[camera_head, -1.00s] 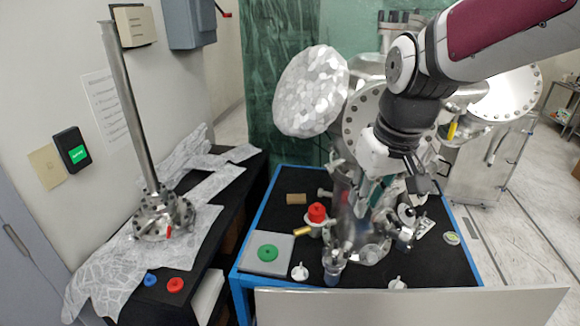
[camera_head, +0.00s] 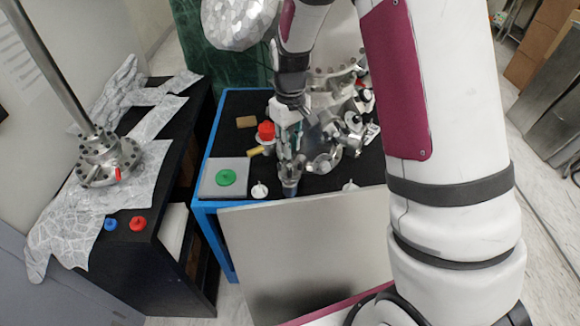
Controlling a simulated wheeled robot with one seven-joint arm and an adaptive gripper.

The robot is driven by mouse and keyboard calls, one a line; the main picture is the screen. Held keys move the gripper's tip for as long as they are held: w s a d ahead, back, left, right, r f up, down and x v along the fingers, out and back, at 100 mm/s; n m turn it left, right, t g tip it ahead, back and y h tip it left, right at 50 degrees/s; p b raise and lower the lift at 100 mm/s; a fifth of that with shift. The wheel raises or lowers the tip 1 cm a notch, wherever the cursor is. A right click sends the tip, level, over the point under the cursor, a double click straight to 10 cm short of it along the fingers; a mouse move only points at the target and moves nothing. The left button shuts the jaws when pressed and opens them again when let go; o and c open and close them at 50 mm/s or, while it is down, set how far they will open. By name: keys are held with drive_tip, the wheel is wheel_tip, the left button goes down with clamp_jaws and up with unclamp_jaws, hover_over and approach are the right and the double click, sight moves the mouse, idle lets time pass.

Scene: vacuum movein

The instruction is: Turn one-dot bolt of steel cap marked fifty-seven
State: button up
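No marking "fifty-seven" and no one-dot bolt can be read at this size, so I cannot tell which steel part is the cap. Steel vacuum parts (camera_head: 322,160) with round flanges stand on the blue-edged table, partly hidden by my arm. My gripper (camera_head: 289,170) points down in front of them, just above a small steel-grey cylindrical piece (camera_head: 290,186) near the table's front edge. I cannot tell whether it touches that piece or whether its fingers are open or shut. A flanged steel base with a tall tube (camera_head: 104,160) stands on the left black table.
A green cap (camera_head: 226,177) lies on a grey plate (camera_head: 209,188). A red cap (camera_head: 266,130), a brown block (camera_head: 246,122) and white knobs (camera_head: 259,190) are close to my gripper. Blue (camera_head: 110,224) and red (camera_head: 138,223) caps lie on the left table.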

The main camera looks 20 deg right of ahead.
sight(290, 170)
wheel_tip(290, 170, down, 9)
drive_tip(key=shift+f+p, duration=0.2)
drive_tip(key=shift+p, duration=0.5)
clamp_jaws()
